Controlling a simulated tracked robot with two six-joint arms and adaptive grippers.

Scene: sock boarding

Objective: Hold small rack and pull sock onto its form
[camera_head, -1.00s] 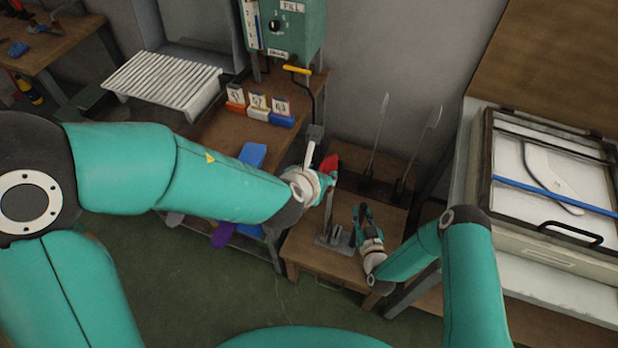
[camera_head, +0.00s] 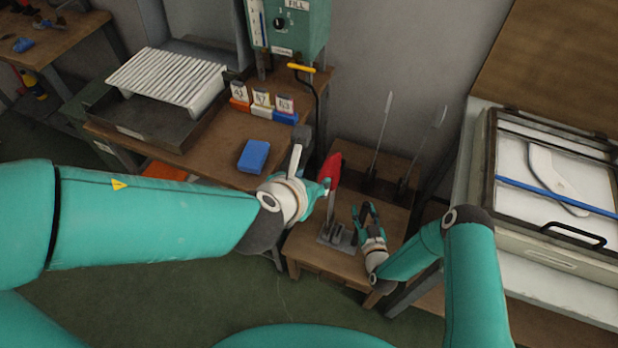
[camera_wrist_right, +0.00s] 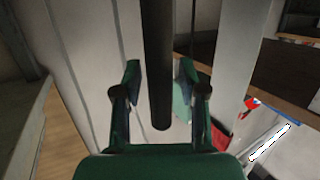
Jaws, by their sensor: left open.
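The small rack's metal base (camera_head: 337,237) stands on a low wooden table, with a thin form rising upright from it. A red sock (camera_head: 331,168) sits over the form's upper part; the lower form is bare. My left gripper (camera_head: 325,186) is open right beside the sock's lower edge; contact cannot be told. My right gripper (camera_head: 365,208) is open and empty to the right of the form, above the table. In the right wrist view its two fingers (camera_wrist_right: 160,92) are spread, with a dark bar between them in the picture. A red patch (camera_wrist_right: 221,136) shows lower right there.
Two thin upright forms (camera_head: 382,135) stand behind on the table (camera_head: 310,258). A blue block (camera_head: 254,156) and numbered cards (camera_head: 262,99) are on the bench at left. A white ribbed rack (camera_head: 167,80) sits further left. A framed press (camera_head: 555,175) stands at right.

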